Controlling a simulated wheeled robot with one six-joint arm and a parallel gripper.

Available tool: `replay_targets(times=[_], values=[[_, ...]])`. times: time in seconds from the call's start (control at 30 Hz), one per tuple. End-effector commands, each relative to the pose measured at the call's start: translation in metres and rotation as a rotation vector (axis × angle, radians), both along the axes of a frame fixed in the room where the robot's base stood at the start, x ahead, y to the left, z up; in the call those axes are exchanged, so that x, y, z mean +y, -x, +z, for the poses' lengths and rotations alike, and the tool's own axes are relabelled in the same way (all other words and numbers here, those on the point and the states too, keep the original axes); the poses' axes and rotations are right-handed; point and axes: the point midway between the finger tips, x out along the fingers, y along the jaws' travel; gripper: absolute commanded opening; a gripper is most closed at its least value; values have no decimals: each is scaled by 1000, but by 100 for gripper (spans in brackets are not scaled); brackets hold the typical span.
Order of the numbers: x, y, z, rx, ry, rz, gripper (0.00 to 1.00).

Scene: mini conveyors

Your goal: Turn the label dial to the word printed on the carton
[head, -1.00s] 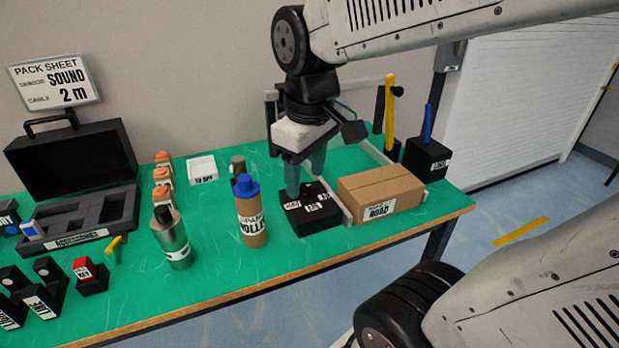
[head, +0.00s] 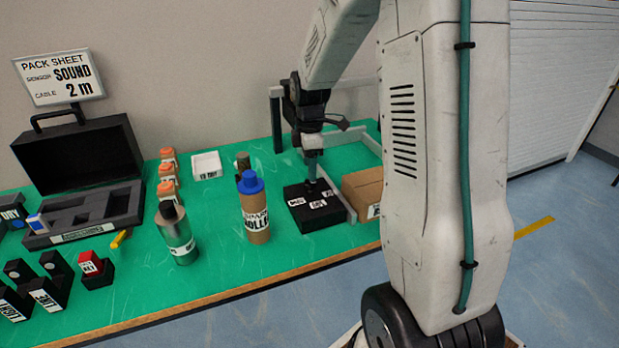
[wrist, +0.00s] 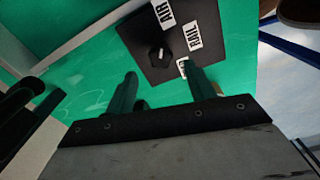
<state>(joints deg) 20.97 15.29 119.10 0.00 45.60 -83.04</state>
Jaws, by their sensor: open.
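The label dial is a black block (head: 305,218) with white word tags, on the green table. In the wrist view its round black knob (wrist: 160,57) has a small white mark. Two tags there read AIR (wrist: 165,13) and RAIL (wrist: 195,37); a third (wrist: 183,68) is partly hidden by a finger. I cannot tell which word the mark points at. The brown carton (head: 360,188) stands right of the block; my arm covers most of its label. My gripper (wrist: 162,76) is open and empty, above the block, its fingers apart from the knob in the wrist view.
A brown bottle with a blue cap (head: 254,212) and a metal flask (head: 175,235) stand left of the block. A grey rail (head: 340,203) runs between block and carton. An open black case (head: 80,160) and a pack sheet sign (head: 60,77) are at the left.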

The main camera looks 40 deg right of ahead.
Motion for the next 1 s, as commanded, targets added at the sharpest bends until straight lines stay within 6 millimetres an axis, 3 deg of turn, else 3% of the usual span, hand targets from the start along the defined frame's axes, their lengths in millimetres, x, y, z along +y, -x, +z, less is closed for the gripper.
replay_targets(times=[0.1, 0.3, 0.63, 0.67, 0.8, 1.0], values=[[1, 1, -21, 4, -1, 0, 54], [1, 0, -42, 2, -1, -1, 54], [0, 0, -47, 0, 0, -2, 54], [0, 0, -47, 0, 0, -2, 49], [0, 0, -47, 0, 0, -2, 10], [0, 0, -47, 0, 0, -6, 10]])
